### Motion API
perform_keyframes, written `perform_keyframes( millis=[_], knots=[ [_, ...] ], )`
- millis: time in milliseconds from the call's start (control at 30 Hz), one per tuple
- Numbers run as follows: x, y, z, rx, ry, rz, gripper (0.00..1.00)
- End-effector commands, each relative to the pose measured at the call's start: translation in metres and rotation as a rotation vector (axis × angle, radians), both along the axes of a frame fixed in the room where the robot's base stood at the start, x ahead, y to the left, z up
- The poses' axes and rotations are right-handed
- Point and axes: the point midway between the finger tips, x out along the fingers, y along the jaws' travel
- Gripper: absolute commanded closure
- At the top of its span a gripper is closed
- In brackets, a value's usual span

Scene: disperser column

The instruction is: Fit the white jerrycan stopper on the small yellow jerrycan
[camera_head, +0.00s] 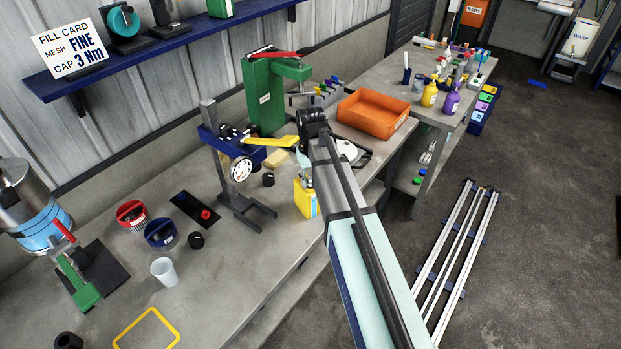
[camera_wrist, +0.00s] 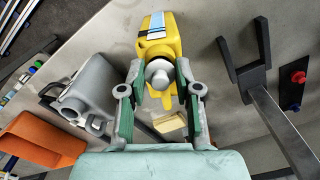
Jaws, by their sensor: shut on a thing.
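The small yellow jerrycan (camera_head: 305,201) stands upright near the bench's front edge, partly behind my arm in the head view. It also shows in the wrist view (camera_wrist: 158,42), ahead of my fingers. My gripper (camera_wrist: 160,76) is shut on the pale, round jerrycan stopper (camera_wrist: 159,73), between its green-padded fingers. In the wrist view the stopper overlaps the top of the yellow jerrycan. I cannot tell whether it is seated or just above the neck. In the head view my arm hides the stopper.
A grey jerrycan (camera_wrist: 88,99) stands close beside my gripper. An orange tray (camera_head: 374,115) lies beyond. A gauge stand (camera_head: 236,165) with a forked foot is left of the yellow jerrycan. A tan block (camera_head: 277,159) lies behind it.

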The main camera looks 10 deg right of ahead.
Motion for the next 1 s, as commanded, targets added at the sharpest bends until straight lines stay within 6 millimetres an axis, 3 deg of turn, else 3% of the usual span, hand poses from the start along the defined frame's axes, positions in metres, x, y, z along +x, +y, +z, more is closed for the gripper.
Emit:
perform_keyframes(
  millis=[133, 167, 233, 667, 767, 1000],
  knots=[
    [0.000, 0.000, -0.004, 0.000, 0.000, 0.000, 0.85],
    [0.000, 0.000, -0.004, 0.000, 0.000, 0.000, 0.64],
    [0.000, 0.000, -0.003, 0.000, 0.000, 0.000, 0.39],
    [0.000, 0.000, 0.001, 0.000, 0.000, 0.000, 0.38],
    [0.001, 0.000, 0.011, 0.000, -0.001, 0.000, 0.38],
    [0.001, 0.000, 0.054, 0.000, -0.003, 0.000, 0.38]
  ],
)
